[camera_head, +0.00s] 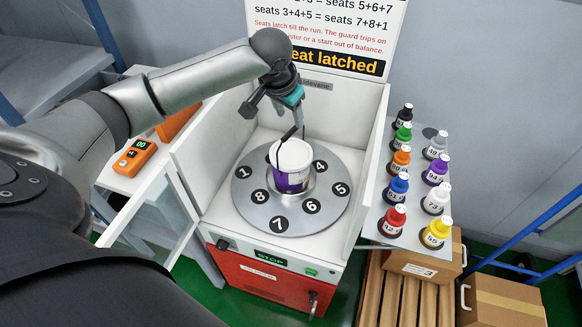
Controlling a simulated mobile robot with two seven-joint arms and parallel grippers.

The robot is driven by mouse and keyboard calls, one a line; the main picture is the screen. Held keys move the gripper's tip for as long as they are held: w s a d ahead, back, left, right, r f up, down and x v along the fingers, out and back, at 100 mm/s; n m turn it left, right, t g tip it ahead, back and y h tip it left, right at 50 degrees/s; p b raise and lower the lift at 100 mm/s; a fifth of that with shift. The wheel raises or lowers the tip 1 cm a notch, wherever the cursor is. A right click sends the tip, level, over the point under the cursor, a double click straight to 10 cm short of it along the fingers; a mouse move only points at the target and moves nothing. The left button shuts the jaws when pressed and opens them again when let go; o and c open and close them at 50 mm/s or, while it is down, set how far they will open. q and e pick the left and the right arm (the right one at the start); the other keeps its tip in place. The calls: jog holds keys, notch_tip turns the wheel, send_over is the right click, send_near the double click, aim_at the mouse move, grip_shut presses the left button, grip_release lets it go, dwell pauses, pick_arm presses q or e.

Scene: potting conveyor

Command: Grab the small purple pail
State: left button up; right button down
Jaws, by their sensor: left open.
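A small pail (291,166) with a white upper part and a purple lower side stands upright at the middle of the round grey turntable (246,201). A thin dark handle rises above its top. My left gripper (273,116) is open above the pail, with its fingers pointing down. One finger is up and left of the pail. The other finger is near the handle, and I cannot tell whether they touch. My right gripper is not in view.
White cabinet walls (203,160) flank the turntable. Several coloured bottles, one of them purple (436,170), stand on a side shelf (377,213) at right. An orange device (135,158) lies on the left shelf. Cardboard boxes (503,299) stand at lower right.

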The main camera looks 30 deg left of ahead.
aim_at(291, 131)
pick_arm(q)
jog(key=x, duration=0.4)
jog(key=shift+w+f+b, duration=0.1)
jog(key=shift+f+b, duration=0.2)
jog(key=shift+b, duration=0.1)
jog(key=shift+s+a+b+x, duration=0.15)
jog(key=shift+b+x, duration=0.25)
jog(key=shift+x, duration=0.9)
jog(key=shift+s+a+b+x, duration=0.15)
jog(key=shift+b+x, duration=0.25)
jog(key=shift+x, duration=0.95)
jog(key=shift+w, duration=0.1)
jog(key=shift+a, duration=0.1)
grip_shut()
jog(key=shift+w+r, duration=0.1)
jog(key=shift+r, duration=0.05)
